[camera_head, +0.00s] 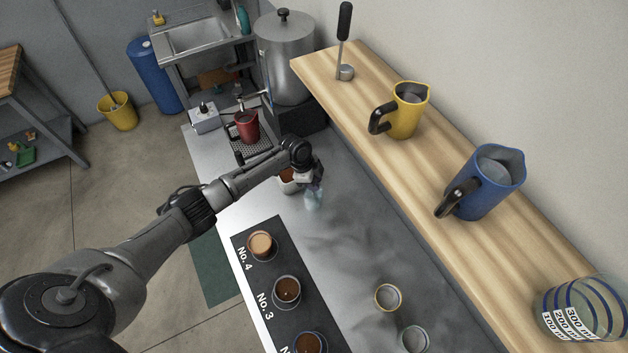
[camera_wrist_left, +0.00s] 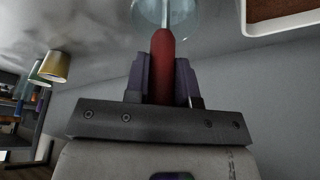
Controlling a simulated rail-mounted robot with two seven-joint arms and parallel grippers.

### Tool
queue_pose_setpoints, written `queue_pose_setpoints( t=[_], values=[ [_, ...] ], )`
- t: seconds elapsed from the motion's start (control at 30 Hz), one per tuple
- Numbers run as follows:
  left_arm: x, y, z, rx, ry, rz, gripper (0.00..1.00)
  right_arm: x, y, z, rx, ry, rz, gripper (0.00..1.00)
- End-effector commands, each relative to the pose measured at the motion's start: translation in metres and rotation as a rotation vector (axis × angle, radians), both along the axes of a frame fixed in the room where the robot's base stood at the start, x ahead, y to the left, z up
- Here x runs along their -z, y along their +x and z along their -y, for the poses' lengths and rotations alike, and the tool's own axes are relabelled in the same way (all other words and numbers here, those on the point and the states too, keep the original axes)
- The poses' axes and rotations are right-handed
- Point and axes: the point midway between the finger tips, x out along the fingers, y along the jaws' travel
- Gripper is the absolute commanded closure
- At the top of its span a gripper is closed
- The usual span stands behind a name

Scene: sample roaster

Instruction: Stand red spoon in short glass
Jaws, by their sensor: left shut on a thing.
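My left gripper (camera_head: 311,184) is low over the steel counter, beside a small clear bluish glass (camera_head: 313,202). In the left wrist view my left gripper (camera_wrist_left: 164,85) is shut on the red handle of the red spoon (camera_wrist_left: 162,65). The spoon's thin metal shaft runs from the handle towards the clear glass (camera_wrist_left: 178,14) and overlaps it. I cannot tell whether the spoon's tip rests on the glass floor. In the head view the spoon is hidden by the gripper. My right gripper is in neither view.
A white container with brown contents (camera_head: 288,187) stands close beside the gripper. A dark mat (camera_head: 268,282) holds several coffee cups. Two small cups (camera_head: 388,298) stand nearer on the counter. A wooden shelf (camera_head: 385,155) with a yellow jug (camera_head: 405,112) and a blue jug (camera_head: 485,185) runs along the right.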

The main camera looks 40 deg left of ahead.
Motion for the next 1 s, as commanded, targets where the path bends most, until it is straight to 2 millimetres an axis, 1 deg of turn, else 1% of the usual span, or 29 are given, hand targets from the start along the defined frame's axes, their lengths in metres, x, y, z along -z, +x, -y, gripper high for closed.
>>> queue_pose_setpoints(
  t=[0.43,0.47,0.7,0.77,1.0],
  values=[
    [0.0025,0.0002,0.0002,0.001,0.0,0.0,1.0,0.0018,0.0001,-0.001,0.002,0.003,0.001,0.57],
    [0.0025,0.0001,0.0001,0.001,0.0,0.0,0.75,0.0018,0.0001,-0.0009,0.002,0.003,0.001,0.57],
    [0.0026,0.0001,0.0002,0.001,0.0,0.0,0.52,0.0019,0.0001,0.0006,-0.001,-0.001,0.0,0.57],
    [0.0026,0.0001,0.0002,0.001,0.0,0.0,0.47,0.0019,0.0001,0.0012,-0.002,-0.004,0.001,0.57],
    [0.0021,-0.0001,-0.0002,0.0,0.0,0.0,0.46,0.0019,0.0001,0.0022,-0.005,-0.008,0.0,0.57]
  ],
)
